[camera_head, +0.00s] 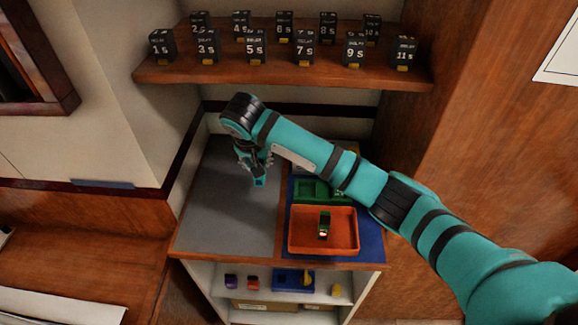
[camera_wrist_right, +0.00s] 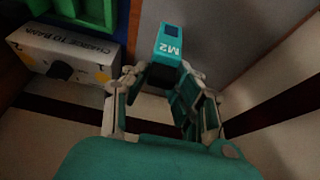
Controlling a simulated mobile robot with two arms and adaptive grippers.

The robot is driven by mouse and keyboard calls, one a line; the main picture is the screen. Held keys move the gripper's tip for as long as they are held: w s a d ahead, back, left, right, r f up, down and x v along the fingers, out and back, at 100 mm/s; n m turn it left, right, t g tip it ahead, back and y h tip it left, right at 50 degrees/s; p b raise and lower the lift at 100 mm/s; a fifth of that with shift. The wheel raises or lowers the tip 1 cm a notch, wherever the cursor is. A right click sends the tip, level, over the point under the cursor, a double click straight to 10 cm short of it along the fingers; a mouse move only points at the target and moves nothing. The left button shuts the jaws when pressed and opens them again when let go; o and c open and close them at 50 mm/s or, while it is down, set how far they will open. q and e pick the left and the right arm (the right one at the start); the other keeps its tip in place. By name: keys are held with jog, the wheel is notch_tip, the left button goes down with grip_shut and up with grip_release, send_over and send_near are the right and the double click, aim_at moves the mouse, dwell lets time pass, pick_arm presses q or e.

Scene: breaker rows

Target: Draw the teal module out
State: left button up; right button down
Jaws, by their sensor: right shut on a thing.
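The teal module, marked M2, shows at the top of the right wrist view (camera_wrist_right: 167,44) with a dark blue square on its end. My right gripper (camera_wrist_right: 160,76) is shut on it, with a finger on each side. In the head view the right gripper (camera_head: 254,163) points down over the back right of the grey surface (camera_head: 220,215), with the small teal module (camera_head: 259,182) at its fingertips. I cannot tell whether the module touches the surface. My left gripper is not in view.
An orange tray (camera_head: 342,245) with a dark green module (camera_head: 323,226) stands right of the grey surface, before a green tray (camera_head: 311,189). A white box with a black dial (camera_wrist_right: 62,70) is close by. Numbered black blocks line the shelf (camera_head: 280,75) above. The grey surface's front is clear.

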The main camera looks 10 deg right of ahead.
jog(key=w+a+r+p, duration=0.1)
jog(key=a+r+p, duration=0.2)
jog(key=a+r, duration=0.2)
jog(key=shift+w+a+p, duration=0.15)
jog(key=shift+a+p, duration=0.2)
jog(key=shift+a, duration=0.8)
dwell(0.5)
